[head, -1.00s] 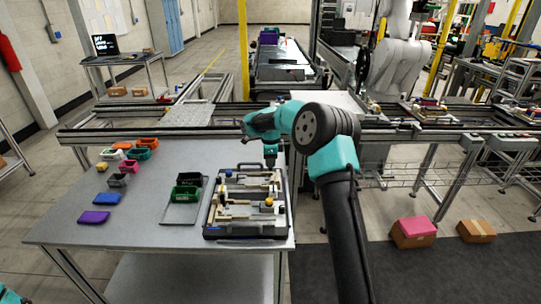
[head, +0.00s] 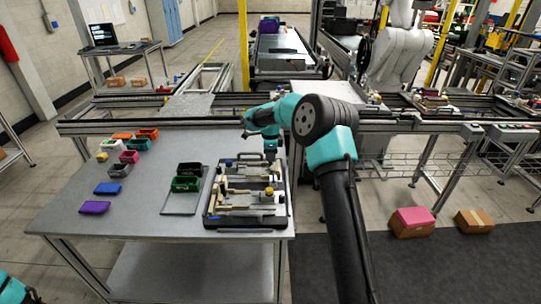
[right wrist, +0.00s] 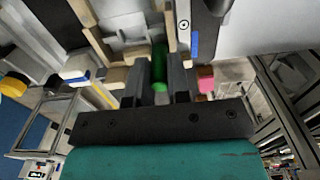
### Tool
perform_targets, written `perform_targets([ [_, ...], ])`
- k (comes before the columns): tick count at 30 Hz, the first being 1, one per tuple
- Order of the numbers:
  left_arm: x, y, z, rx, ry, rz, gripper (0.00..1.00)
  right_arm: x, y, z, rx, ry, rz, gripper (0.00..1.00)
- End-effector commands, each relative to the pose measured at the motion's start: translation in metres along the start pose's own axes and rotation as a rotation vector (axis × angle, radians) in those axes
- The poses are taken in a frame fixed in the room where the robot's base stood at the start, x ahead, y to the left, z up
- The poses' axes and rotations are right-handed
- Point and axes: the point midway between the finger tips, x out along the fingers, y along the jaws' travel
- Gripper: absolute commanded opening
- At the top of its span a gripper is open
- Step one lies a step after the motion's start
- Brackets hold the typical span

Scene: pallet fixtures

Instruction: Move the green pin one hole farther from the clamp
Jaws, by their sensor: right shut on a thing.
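The green pin (right wrist: 160,62) shows in the right wrist view, upright between the two fingers of my right gripper (right wrist: 163,82). The gripper is shut on it. In the head view my right gripper (head: 270,157) points down at the far right part of the dark pallet fixture (head: 247,222), and the pin cannot be made out there. The fixture carries tan bars and clamp parts. The pin's lower end and the holes are hidden, so I cannot tell whether it sits in a hole. My left gripper is not in view.
A yellow knob (head: 269,190) and a blue knob (head: 229,163) rise from the fixture. Dark and green bins (head: 186,184) stand on a tray left of it. Several coloured bins and a purple box (head: 95,207) lie farther left. Bare table lies between.

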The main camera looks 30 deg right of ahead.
Motion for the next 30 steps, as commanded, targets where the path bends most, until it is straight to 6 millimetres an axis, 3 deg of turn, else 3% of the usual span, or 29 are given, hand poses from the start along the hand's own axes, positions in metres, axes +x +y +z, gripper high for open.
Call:
perform_targets([
  [29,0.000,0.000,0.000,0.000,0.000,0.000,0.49,0.017,0.000,0.000,0.000,0.000,0.000,0.00],
  [30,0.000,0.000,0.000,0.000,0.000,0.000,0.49,0.017,0.000,0.000,0.000,0.000,0.000,0.20],
])
